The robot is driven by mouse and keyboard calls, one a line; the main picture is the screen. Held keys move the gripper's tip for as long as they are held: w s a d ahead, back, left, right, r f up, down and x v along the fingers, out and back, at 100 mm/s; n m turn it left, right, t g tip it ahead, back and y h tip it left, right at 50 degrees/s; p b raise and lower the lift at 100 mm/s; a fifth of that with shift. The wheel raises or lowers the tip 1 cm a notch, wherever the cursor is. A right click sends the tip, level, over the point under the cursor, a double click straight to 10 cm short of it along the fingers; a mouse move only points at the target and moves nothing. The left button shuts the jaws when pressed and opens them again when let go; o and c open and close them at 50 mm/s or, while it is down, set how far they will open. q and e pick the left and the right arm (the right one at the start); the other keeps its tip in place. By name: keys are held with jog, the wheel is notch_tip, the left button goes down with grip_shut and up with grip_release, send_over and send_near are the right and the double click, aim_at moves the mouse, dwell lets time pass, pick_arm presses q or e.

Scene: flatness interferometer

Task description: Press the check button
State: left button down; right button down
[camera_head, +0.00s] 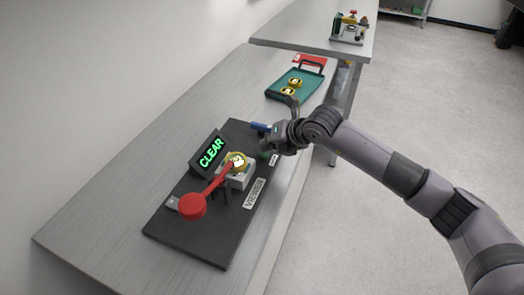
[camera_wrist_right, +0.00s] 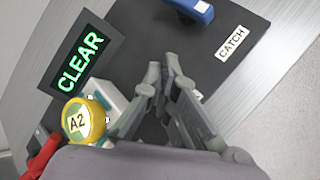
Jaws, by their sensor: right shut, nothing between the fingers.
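A small green part (camera_head: 263,155), which looks like the check button, shows on the black base plate (camera_head: 185,240) just below my right gripper (camera_head: 268,147). The gripper partly covers it, and I cannot tell whether they touch. In the wrist view, my right gripper (camera_wrist_right: 163,72) is shut and empty over the plate, and the button is not visible there. A display (camera_head: 210,152) on the plate reads CLEAR in green; it also shows in the wrist view (camera_wrist_right: 82,62). My left gripper is not in view.
A gold-rimmed piece marked A2 (camera_wrist_right: 78,124) sits on a light block beside a red lever (camera_head: 193,206). A blue part (camera_head: 260,127) lies near the CATCH label (camera_wrist_right: 231,43). The table's left side is clear.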

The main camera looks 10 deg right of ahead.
jog(key=shift+r, duration=0.35)
jog(key=shift+r+p, duration=1.3)
jog(key=shift+r, duration=1.25)
